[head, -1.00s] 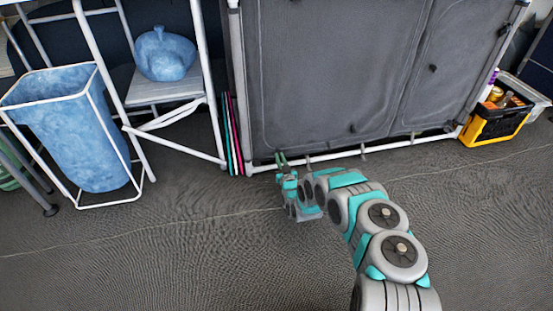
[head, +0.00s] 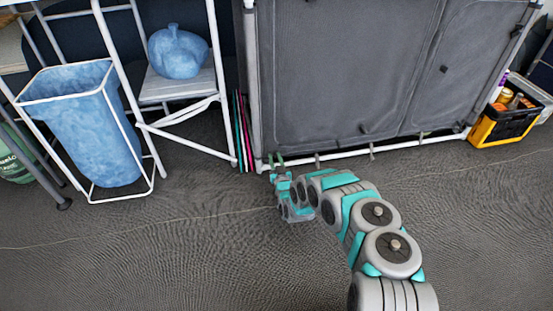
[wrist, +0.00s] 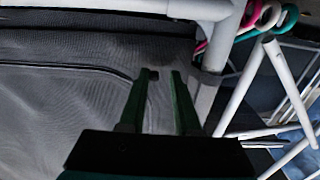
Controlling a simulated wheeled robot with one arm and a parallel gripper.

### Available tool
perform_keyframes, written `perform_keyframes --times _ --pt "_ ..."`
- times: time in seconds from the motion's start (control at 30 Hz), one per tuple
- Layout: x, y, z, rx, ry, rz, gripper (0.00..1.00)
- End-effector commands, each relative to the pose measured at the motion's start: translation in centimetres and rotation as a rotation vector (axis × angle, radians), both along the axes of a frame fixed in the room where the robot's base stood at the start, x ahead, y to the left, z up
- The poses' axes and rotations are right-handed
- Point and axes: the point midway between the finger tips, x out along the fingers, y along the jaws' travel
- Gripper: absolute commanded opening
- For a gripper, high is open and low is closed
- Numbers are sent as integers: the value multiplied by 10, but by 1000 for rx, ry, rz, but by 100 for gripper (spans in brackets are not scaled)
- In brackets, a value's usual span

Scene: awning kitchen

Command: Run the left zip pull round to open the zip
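The grey fabric cabinet front (head: 340,70) has two zipped panels outlined by dark seams. My gripper (head: 275,160) is low at the cabinet's bottom left corner, with its green fingers pointing at the cloth. In the wrist view my gripper (wrist: 162,76) is open, with cloth showing between its fingers. A small dark tab, apparently the left zip pull (wrist: 153,74), shows between the fingertips at the end of a seam. I cannot tell whether the fingers touch it. Other dark tabs show on the left panel (head: 364,128) and the right panel (head: 443,69).
The cabinet's white frame post (head: 252,90) is just left of my gripper. A yellow-black crate (head: 505,122) is at right. Floor in front is clear.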

Motion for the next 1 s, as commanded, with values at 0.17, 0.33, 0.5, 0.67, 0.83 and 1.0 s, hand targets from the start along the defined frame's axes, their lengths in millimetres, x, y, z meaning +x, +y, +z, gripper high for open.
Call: perform_keyframes --times 0.17,0.33,0.5,0.67,0.83,1.0 --pt "0 -1 0 0 0 -1 44" --pt "0 -2 0 0 0 -3 44" --pt "-3 -3 0 -1 2 -3 44" --pt "-14 -6 0 -1 2 -3 44" --pt "-35 -11 0 -2 4 -1 44" --pt "-59 -17 0 -3 4 0 44"
